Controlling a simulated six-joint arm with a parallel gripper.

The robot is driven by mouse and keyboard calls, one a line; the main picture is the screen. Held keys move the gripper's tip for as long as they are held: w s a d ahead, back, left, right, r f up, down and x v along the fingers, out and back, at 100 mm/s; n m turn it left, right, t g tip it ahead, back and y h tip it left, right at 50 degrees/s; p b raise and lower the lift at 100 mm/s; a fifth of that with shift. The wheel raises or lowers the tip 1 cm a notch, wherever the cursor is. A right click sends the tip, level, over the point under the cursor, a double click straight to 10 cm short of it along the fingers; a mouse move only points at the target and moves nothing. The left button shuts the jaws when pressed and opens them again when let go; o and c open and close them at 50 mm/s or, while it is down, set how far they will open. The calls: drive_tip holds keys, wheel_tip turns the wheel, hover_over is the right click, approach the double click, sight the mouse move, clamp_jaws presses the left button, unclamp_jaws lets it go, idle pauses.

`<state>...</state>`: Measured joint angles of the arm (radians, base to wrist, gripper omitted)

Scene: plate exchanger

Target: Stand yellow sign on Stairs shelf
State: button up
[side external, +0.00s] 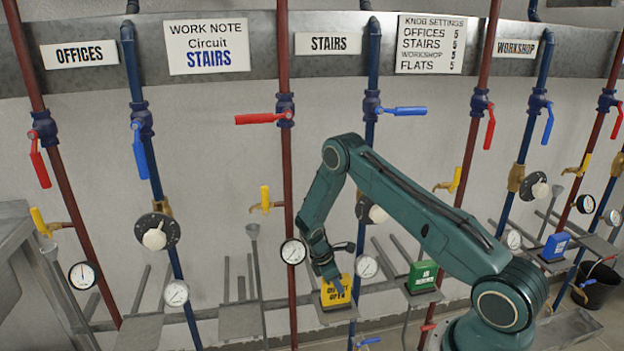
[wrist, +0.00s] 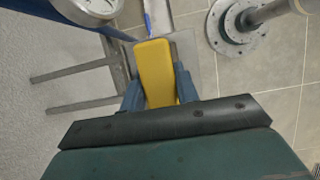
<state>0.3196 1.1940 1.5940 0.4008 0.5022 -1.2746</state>
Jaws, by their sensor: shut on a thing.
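The yellow sign (side external: 336,291) stands upright on a small grey shelf plate below the STAIRS label (side external: 330,43) in the side view. Dark lettering shows on its front, partly covered by my gripper (side external: 328,275). In the wrist view the yellow sign (wrist: 155,68) sits between the two blue-grey fingers of my gripper (wrist: 158,88), which are shut on it. The Stairs shelf (side external: 338,315) shows under the sign; it also shows in the wrist view (wrist: 186,50). The sign looks to be at or very near the plate; I cannot tell if its base touches.
A green box sign (side external: 422,277) stands on the shelf to the right, and a blue one (side external: 555,247) farther right. Red and blue pipes, gauges (side external: 293,251) and valve handles crowd the wall close around my gripper. The left shelf (side external: 140,330) looks bare.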

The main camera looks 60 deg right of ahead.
drive_tip(key=shift+f, duration=0.15)
drive_tip(key=o, duration=1.2)
drive_tip(key=shift+c, duration=0.2)
drive_tip(key=v, duration=1.3)
drive_tip(key=shift+r, duration=0.35)
drive_tip(key=shift+w+a, duration=0.15)
